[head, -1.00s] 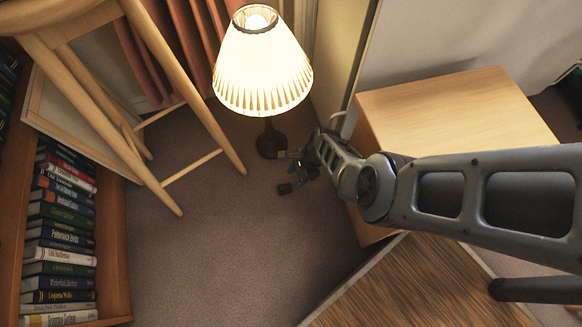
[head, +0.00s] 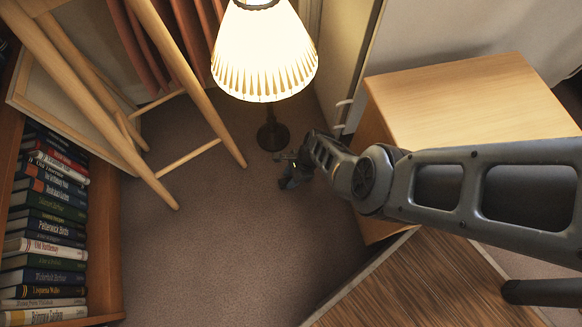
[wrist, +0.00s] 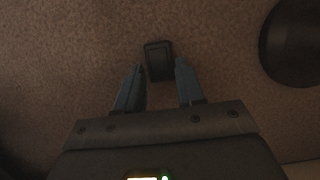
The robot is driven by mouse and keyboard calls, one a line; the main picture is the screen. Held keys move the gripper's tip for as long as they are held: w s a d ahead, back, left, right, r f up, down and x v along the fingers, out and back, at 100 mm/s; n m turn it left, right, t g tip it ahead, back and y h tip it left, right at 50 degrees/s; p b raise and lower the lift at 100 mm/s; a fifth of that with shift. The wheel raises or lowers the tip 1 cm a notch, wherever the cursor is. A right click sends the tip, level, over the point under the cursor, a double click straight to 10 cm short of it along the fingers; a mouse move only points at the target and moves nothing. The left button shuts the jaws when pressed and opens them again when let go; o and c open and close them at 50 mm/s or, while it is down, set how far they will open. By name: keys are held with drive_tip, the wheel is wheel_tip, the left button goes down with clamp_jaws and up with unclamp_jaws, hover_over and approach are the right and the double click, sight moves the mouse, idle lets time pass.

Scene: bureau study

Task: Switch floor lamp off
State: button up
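The floor lamp is lit, with a glowing pleated shade (head: 264,58) and a dark round base (head: 272,137) on the carpet in the head view. In the wrist view its dark base (wrist: 293,42) shows at the upper right. A small black box-like piece (wrist: 158,60), perhaps the lamp's switch, lies on the carpet just beyond and between my fingertips. My gripper (wrist: 158,78) is open, its two blue fingers apart with nothing held. In the head view my gripper (head: 287,178) is low, near the lamp base, and partly hidden by my arm.
A wooden easel-like frame (head: 185,80) stands left of the lamp, with a bookcase of books (head: 45,230) further left. A light wooden cabinet (head: 470,100) stands at the right, and a striped wooden surface (head: 420,285) at the front right. The carpet (head: 220,245) between is clear.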

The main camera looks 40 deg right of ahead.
clamp_jaws()
drive_tip(key=shift+a+r+h+p, duration=0.15)
drive_tip(key=shift+h+p, duration=0.2)
drive_tip(key=shift+h, duration=0.05)
drive_tip(key=shift+w+a+g+h, duration=0.2)
drive_tip(key=shift+g+h, duration=0.4)
drive_tip(key=shift+h, duration=0.4)
drive_tip(key=shift+o, duration=1.2)
unclamp_jaws()
